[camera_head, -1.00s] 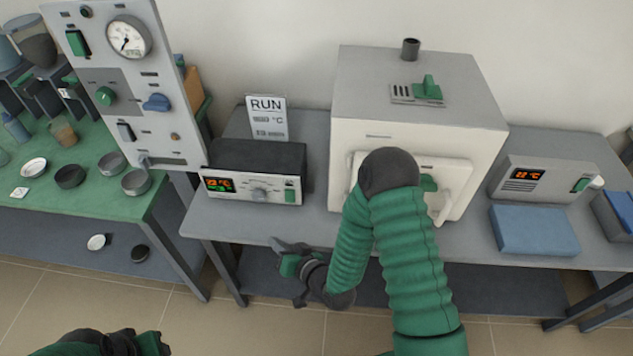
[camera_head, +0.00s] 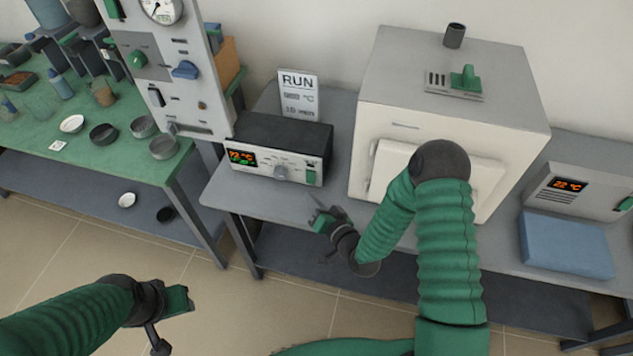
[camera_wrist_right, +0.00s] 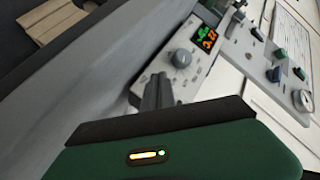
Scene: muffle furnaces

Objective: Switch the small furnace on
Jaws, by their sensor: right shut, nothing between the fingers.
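The large white furnace (camera_head: 400,125) with a grey top stands on the grey bench, its front partly hidden by my right arm. In the right wrist view, the shut fingers (camera_wrist_right: 158,90) point toward the box's knob (camera_wrist_right: 181,58) and display (camera_wrist_right: 208,38). My left gripper (camera_head: 185,299) is low at the left over the floor; its fingers are unclear.
A RUN card (camera_head: 299,95) stands behind the control box. A grey panel (camera_head: 170,65) with a gauge and knobs rises at the left. A green table (camera_head: 95,165) holds several dishes. At the right are another display unit (camera_head: 572,190) and a blue block (camera_head: 567,243).

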